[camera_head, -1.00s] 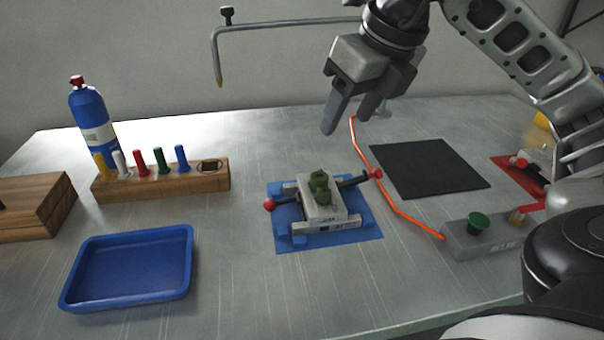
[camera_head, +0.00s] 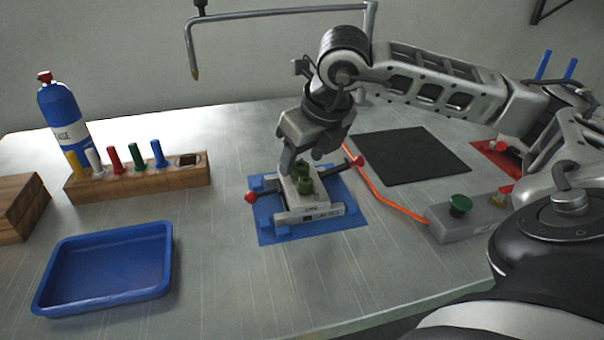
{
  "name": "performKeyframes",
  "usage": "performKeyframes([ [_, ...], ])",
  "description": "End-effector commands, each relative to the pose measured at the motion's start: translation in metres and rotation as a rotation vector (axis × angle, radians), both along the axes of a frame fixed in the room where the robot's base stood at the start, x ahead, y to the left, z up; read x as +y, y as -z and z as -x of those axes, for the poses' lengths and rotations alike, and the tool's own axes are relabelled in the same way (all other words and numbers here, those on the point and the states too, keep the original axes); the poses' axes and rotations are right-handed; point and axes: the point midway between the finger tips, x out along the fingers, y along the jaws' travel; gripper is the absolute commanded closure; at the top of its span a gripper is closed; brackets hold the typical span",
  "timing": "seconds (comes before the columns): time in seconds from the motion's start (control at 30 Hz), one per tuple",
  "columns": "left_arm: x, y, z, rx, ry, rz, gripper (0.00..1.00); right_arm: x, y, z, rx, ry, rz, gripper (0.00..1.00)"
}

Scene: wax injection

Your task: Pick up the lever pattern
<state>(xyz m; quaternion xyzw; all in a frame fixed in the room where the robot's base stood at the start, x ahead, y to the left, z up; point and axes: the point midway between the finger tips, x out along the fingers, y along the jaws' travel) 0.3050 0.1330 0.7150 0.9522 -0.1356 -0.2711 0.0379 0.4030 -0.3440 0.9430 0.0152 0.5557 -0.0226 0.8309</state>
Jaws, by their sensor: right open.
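The green lever pattern (camera_head: 305,183) stands up from the pale block of the mould fixture (camera_head: 308,216), which sits on a blue mat on the table. I take this green piece to be the lever pattern; its far side is partly hidden by my gripper. My right gripper (camera_head: 306,165) is open and empty, pointing down over the back of the fixture. Its fingers are close to the green piece; I cannot tell whether they touch it. My left gripper is not in view.
A blue tray (camera_head: 106,296) lies at the front left. A wooden rack (camera_head: 185,178) of coloured tools and a blue bottle (camera_head: 64,118) stand behind it. A black mat (camera_head: 412,155), orange cable (camera_head: 384,201) and grey button box (camera_head: 470,226) are at right.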

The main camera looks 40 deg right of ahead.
Motion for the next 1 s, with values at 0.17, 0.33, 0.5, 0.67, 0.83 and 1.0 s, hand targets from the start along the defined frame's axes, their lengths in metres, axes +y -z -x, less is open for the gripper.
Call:
performKeyframes([
  [0.17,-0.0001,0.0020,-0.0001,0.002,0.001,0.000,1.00,-0.0005,0.0147,-0.0055,0.001,0.000,0.000,0.46],
  [0.33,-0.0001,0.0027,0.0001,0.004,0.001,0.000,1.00,-0.0006,0.0151,-0.0058,0.000,0.000,0.000,0.46],
  [0.5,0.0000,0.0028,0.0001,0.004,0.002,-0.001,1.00,-0.0006,0.0148,-0.0057,0.000,0.000,0.000,0.82],
  [0.67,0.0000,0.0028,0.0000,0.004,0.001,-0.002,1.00,-0.0006,0.0146,-0.0058,-0.001,0.000,0.000,0.94],
  [0.83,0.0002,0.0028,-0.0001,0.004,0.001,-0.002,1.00,-0.0007,0.0141,-0.0058,-0.001,0.000,0.000,0.94],
  [1.0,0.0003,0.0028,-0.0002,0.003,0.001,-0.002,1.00,-0.0006,0.0067,-0.0064,-0.004,0.001,0.000,0.94],
])
